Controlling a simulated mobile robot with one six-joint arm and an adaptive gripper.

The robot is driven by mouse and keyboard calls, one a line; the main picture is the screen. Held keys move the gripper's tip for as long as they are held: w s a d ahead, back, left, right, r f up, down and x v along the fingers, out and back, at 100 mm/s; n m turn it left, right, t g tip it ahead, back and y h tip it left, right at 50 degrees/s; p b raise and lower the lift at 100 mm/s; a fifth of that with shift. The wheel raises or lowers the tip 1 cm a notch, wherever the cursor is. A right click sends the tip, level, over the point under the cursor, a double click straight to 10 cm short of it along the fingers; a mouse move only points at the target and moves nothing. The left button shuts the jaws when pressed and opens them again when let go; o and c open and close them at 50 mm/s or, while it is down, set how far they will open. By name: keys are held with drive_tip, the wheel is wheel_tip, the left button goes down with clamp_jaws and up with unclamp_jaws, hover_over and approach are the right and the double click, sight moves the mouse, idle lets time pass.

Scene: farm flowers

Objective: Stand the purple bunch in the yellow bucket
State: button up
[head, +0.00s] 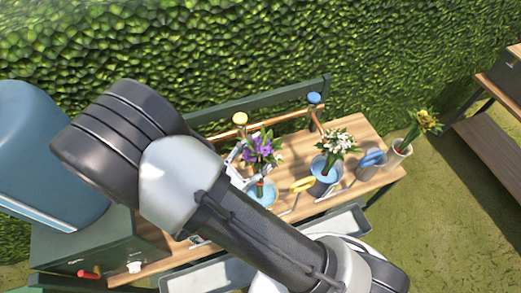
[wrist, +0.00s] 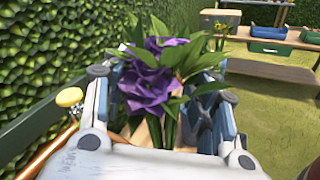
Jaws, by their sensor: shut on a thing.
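The purple bunch (head: 263,148) has purple blooms, green leaves and a red band low on its stems. It looks upright. It fills the middle of the wrist view (wrist: 155,85), between the fingers of my gripper (wrist: 158,95), which is shut on it. My arm hides part of the gripper in the head view.
A pale pot (head: 397,155) with a yellow bunch (head: 423,121) stands at the bench's right end. A dark box (head: 95,255) is at left. A hedge rises behind the bench.

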drive_tip(key=shift+f+b, duration=3.45)
drive_tip(key=shift+f, duration=1.35)
drive_tip(key=o, duration=1.7)
drive_tip(key=v, duration=1.2)
